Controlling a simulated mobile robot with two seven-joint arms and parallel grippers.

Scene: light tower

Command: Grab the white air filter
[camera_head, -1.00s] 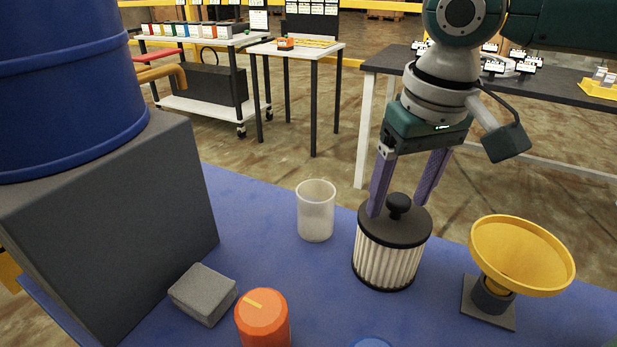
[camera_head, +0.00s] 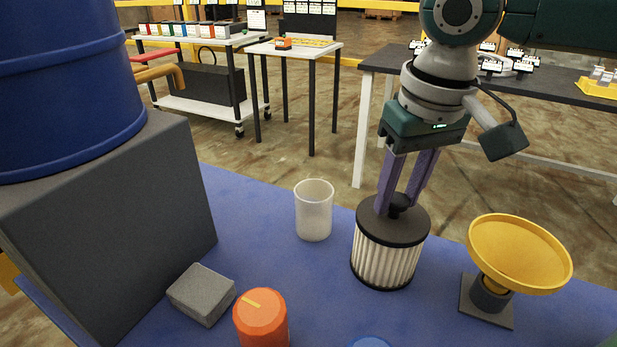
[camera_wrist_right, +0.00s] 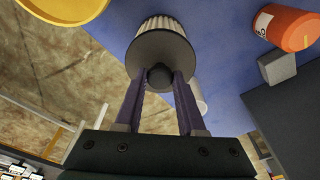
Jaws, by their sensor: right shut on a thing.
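The white air filter (camera_head: 385,257) has pleated white sides and a black top with a black knob (camera_head: 400,203). It stands upright on the blue table. My right gripper (camera_head: 397,208) comes down from above and is shut on the filter's knob. In the right wrist view the gripper's purple fingers (camera_wrist_right: 160,82) sit on both sides of the knob, with the filter (camera_wrist_right: 160,24) beyond them. My left gripper is not in view.

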